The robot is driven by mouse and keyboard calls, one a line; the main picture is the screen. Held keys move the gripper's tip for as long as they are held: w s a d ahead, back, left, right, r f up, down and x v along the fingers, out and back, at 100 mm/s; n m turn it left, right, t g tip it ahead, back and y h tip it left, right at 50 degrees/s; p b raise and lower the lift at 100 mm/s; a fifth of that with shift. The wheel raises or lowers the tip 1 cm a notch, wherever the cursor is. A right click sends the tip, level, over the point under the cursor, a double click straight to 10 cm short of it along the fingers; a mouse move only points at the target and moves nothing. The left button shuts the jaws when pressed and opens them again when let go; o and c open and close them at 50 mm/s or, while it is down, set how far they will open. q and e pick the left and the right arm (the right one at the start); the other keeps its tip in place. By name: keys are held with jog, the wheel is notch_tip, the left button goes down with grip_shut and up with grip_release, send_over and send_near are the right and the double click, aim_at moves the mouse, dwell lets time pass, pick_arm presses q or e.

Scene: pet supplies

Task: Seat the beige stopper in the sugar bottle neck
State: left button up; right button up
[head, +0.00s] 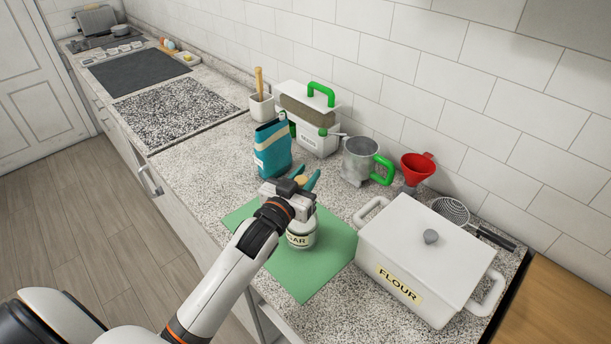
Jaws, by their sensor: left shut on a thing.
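The sugar bottle (301,237) is a white jar with a dark-lettered label, of which "AR" shows. It stands upright on the green mat (318,277). My left gripper (307,179) is over the bottle, its teal fingers pointing away from me. It is shut on the beige stopper (301,181), of which only a small part shows between the fingers. The gripper body hides the bottle neck, so I cannot tell whether the stopper touches it. My right gripper is not in view.
A white flour box (428,250) stands close on the right. Behind are a teal bag (272,150), a white container with a green handle (312,118), a metal mug (358,161), a red funnel (417,169) and a strainer (451,211). The mat's front part is clear.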

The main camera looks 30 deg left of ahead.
pick_arm(q)
jog(key=shift+f+b, duration=0.55)
jog(key=shift+f, duration=0.35)
jog(key=shift+f+b, duration=0.55)
jog(key=shift+f, duration=0.4)
jog(key=o, duration=1)
jog(key=s+b, duration=0.3)
jog(key=s, duration=0.9)
